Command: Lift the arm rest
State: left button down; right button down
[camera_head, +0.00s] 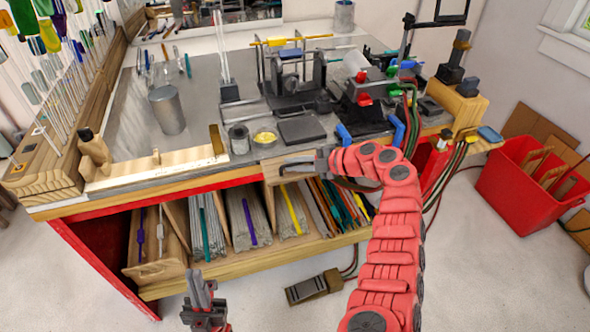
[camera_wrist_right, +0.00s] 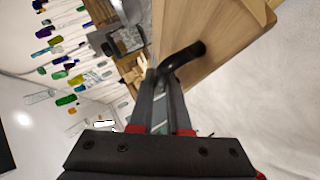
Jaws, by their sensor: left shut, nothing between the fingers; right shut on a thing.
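A pale wooden board with a black bent handle, which looks like the arm rest, fills the upper middle of the right wrist view; the board (camera_wrist_right: 222,42) runs behind the handle (camera_wrist_right: 183,55). My right gripper (camera_wrist_right: 162,78) is shut on the handle. My left gripper (camera_head: 201,289) is shut and empty, low in front of the bench, apart from the board.
The workbench (camera_head: 120,108) carries a grey can (camera_head: 167,110), torch equipment and small tools. Below it, a shelf (camera_head: 160,291) holds bundles of rods. A foot pedal (camera_head: 314,288) lies on the floor, and a red bin (camera_head: 530,190) stands at right. The floor in front is mostly clear.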

jog(key=shift+r, duration=0.1)
dwell(0.4)
jog(key=c, duration=0.9)
grip_release()
jog(key=shift+w, duration=0.1)
jog(key=shift+d, duration=0.35)
jog(key=shift+b+v, duration=2.3)
jog(key=shift+v, duration=6.05)
jog(key=shift+a+r, duration=0.1)
jog(key=shift+r, duration=0.1)
